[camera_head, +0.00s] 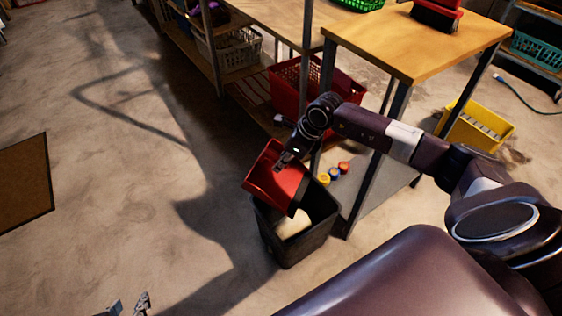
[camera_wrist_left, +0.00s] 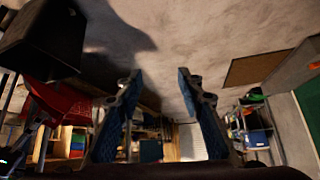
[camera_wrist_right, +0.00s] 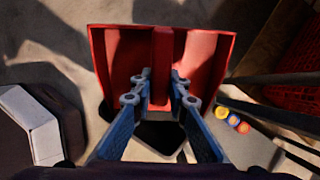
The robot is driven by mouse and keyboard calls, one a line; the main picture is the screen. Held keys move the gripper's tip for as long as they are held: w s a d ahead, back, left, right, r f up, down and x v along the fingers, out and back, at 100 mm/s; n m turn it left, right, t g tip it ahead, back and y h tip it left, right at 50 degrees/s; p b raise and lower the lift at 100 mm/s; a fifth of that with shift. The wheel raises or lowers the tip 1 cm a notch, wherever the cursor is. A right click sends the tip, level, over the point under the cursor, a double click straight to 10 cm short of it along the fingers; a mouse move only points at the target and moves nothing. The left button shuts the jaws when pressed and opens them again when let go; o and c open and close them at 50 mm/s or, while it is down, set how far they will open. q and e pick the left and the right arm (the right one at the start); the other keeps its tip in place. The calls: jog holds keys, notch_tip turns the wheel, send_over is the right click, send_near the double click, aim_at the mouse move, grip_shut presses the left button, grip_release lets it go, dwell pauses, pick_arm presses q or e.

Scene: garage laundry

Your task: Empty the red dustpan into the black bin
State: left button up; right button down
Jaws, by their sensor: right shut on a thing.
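The red dustpan (camera_head: 262,183) hangs tilted over the black bin (camera_head: 275,246) in the head view. My right gripper (camera_wrist_right: 160,82) is shut on the dustpan's middle handle part; the dustpan (camera_wrist_right: 205,62) fills the upper middle of the right wrist view. I see no loose contents on its visible surface. The bin stands upright on the floor, with something pale (camera_head: 294,224) inside; the dustpan and my gripper hide part of its opening. My left gripper (camera_head: 128,308) is at the bottom edge of the head view, open and empty in the left wrist view (camera_wrist_left: 157,80).
A wooden-topped table (camera_head: 420,48) stands right behind the bin, its leg close beside it. Small coloured round things (camera_head: 334,173) lie on its lower shelf. A red crate (camera_head: 285,88) and a yellow crate (camera_head: 478,128) stand behind.

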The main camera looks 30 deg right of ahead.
jog(key=shift+r+p, duration=0.25)
jog(key=shift+p, duration=0.15)
jog(key=shift+r+g+h+p, duration=0.25)
jog(key=shift+g+h+p, duration=0.15)
jog(key=shift+g+p, duration=0.2)
jog(key=shift+w+a+r+p, duration=0.15)
jog(key=shift+r+p, duration=0.35)
jog(key=shift+p, duration=0.15)
jog(key=shift+r+g+h, duration=0.15)
jog(key=shift+g+h, duration=0.25)
jog(key=shift+g, duration=0.1)
pick_arm(q)
jog(key=s+a+f+g+y+p, duration=0.1)
jog(key=s+f+g, duration=0.3)
jog(key=s, duration=0.4)
jog(key=shift+s+a+f+g, duration=0.2)
jog(key=shift+a+f+g, duration=0.15)
jog(key=shift+a, duration=0.5)
pick_arm(e)
jog(key=shift+r+g+h, duration=0.3)
jog(key=shift+g+h, duration=0.4)
jog(key=shift+g, duration=0.2)
